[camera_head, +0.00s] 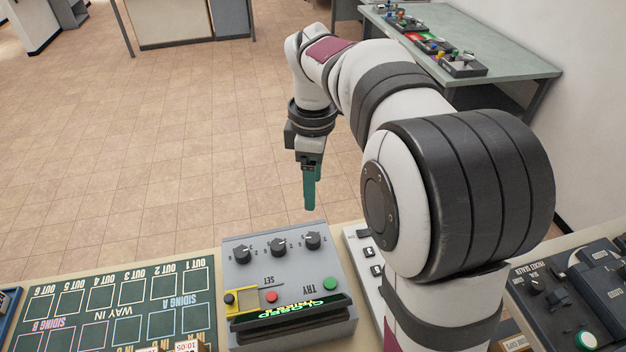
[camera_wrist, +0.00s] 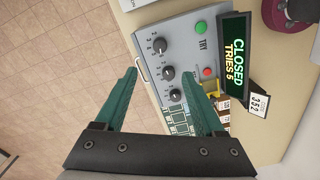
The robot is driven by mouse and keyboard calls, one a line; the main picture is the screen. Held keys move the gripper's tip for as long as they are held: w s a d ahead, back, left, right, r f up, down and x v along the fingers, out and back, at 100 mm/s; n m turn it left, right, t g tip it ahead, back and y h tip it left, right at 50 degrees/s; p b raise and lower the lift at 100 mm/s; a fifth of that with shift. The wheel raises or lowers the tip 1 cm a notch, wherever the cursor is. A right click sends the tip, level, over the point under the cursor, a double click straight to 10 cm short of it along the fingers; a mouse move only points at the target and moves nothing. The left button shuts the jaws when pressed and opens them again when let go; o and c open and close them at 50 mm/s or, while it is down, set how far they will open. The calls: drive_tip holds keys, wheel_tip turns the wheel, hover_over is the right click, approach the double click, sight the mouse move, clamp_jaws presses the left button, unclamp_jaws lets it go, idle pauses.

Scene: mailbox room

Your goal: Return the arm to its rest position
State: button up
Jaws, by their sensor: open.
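My gripper (camera_head: 309,190) hangs pointing down from my raised arm, beyond the far edge of the table in the head view. Its green fingers look like one from the side there. In the wrist view my gripper (camera_wrist: 161,93) is open, with its two green fingers apart and nothing between them touching them. A grey control box (camera_head: 240,258) with three black knobs stands on the table, nearer than the gripper. The box also shows in the wrist view (camera_wrist: 185,50), with a display (camera_wrist: 235,55) reading "CLOSED TRIES 5".
A dark green siding board (camera_head: 105,310) lies left of the box. A pale panel (camera_head: 366,268) and a dark device (camera_head: 575,300) with a green button are to the right. A table (camera_head: 520,66) with small items stands behind. Open tiled floor lies beyond.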

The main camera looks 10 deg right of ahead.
drive_tip(key=shift+s, duration=0.1)
drive_tip(key=s+a+f+m+y, duration=0.1)
drive_tip(key=s+a+f+m, duration=0.1)
drive_tip(key=s+m, duration=0.7)
drive_tip(key=s+a+f+m, duration=0.2)
drive_tip(key=s+m, duration=0.8)
drive_tip(key=s, duration=0.7)
drive_tip(key=shift+f+y, duration=0.25)
drive_tip(key=shift+y, duration=0.15)
idle(0.6)
